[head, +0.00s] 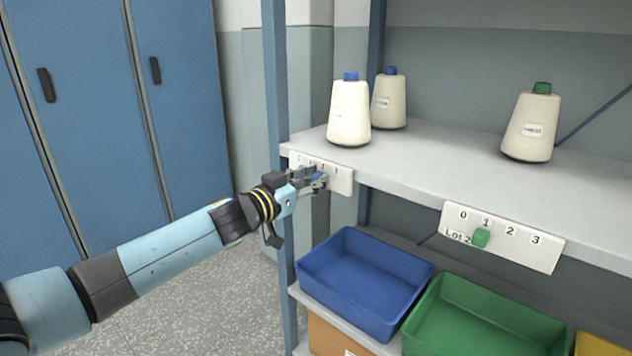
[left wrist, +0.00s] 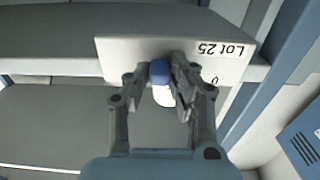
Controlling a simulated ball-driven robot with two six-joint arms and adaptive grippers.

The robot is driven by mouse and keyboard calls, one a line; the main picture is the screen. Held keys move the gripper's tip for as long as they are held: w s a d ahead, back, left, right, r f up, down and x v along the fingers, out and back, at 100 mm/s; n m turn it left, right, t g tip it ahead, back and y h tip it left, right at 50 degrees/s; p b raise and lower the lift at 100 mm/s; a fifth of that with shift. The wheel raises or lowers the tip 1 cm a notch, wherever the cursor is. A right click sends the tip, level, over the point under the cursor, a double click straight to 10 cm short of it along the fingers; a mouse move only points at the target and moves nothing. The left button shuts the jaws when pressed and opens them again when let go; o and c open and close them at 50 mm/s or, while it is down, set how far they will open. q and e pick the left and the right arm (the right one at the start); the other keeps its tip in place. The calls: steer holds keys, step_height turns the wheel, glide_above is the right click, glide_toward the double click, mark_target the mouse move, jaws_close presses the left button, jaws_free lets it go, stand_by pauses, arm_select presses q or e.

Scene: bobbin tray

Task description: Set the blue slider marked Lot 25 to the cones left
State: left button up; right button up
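The blue slider (head: 318,181) sits on a white number plate (head: 343,180) at the shelf's front edge. In the left wrist view the blue slider (left wrist: 160,71) lies between my fingertips, and the plate (left wrist: 125,55) appears upside down, reading Lot 25 and 0. My left gripper (left wrist: 161,74) has a finger against each side of the slider. It also shows in the head view (head: 317,180). The fingers cover some digits, so I cannot tell exactly which number the slider is at. Two blue-topped cones, the front one (head: 349,112) and the rear one (head: 388,100), stand above the plate. My right gripper is out of view.
A green-topped cone (head: 532,125) stands farther right on the shelf (head: 440,160). Below it, a green slider (head: 481,238) sits under 1 on another plate (head: 541,255). A blue bin (head: 335,290) and a green bin (head: 430,335) lie below. A blue post (head: 275,90) stands beside my gripper.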

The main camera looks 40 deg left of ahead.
arm_select(q)
steer(key=o, duration=0.5)
steer(key=shift+c, duration=0.2)
steer(key=s+a, duration=0.1)
steer(key=s, duration=1.1)
stand_by(0.4)
steer(key=s+d+f+n+g+y, duration=0.1)
steer(key=s+f+g, duration=0.3)
steer(key=f, duration=0.7)
steer(key=s+f+g+y, duration=0.1)
steer(key=s+f, duration=0.5)
steer(key=f, duration=0.5)
steer(key=s+d+f+n+g+y, duration=0.1)
steer(key=s+f+g, duration=0.3)
steer(key=f, duration=0.7)
steer(key=s+d+f+g, duration=0.2)
steer(key=s+f, duration=0.3)
steer(key=s, duration=0.5)
steer(key=s+d+f+m+g, duration=0.1)
steer(key=s+d+f+g, duration=0.2)
steer(key=s+f, duration=0.3)
steer(key=s+d+f+g, duration=0.2)
steer(key=s+f, duration=0.3)
steer(key=s, duration=1)
steer(key=shift+s+d+f+m+g+h, duration=0.15)
steer(key=shift+d+f+m+g+h, duration=0.2)
steer(key=shift+g, duration=0.25)
